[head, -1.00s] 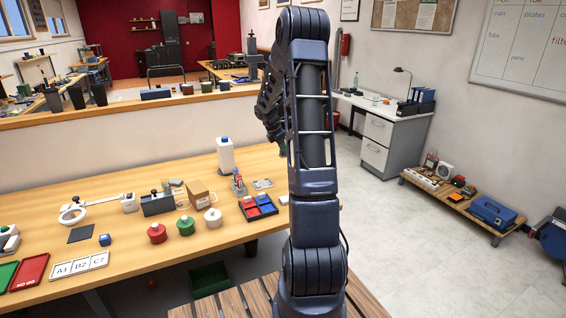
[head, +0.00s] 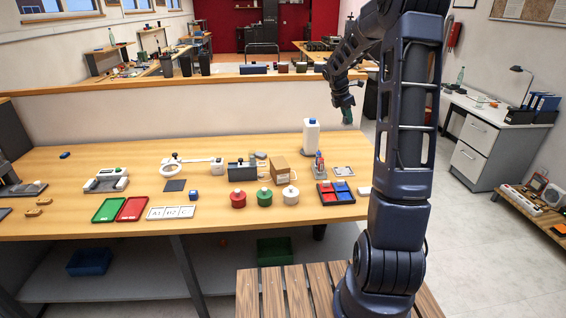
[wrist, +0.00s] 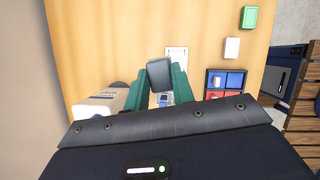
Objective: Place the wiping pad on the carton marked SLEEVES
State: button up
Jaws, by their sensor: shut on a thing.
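A dark grey block, taken to be the wiping pad (wrist: 160,72), sits between the green fingertips of my gripper (wrist: 158,84) in the wrist view. My gripper is shut on it. In the head view my gripper (head: 347,112) hangs in the air above the right rear part of the bench, right of the white bottle. The pad is too small to make out there. A brown carton (head: 279,169) stands on the bench, left of and lower than my gripper. Its lettering is too small to read. I cannot make out the carton in the wrist view.
The white bottle with a blue cap (head: 310,137) stands behind the carton. Red, green and white lidded pots (head: 264,197) stand in front. A tray with blue and red compartments (head: 336,194) lies to the right.

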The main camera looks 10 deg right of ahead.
jog(key=a+r+n+t, duration=0.1)
jog(key=a+r+n, duration=0.2)
jog(key=a, duration=1.2)
notch_tip(320, 180, up, 3)
jog(key=n+t+y, duration=0.1)
jog(key=n, duration=0.3)
send_over(282, 161)
jog(key=s+a, duration=0.2)
jog(key=f, duration=1.9)
jog(key=shift+w+d+f, duration=0.2)
jog(key=shift+f, duration=0.15)
jog(key=shift+f, duration=0.1)
jog(key=o, duration=1)
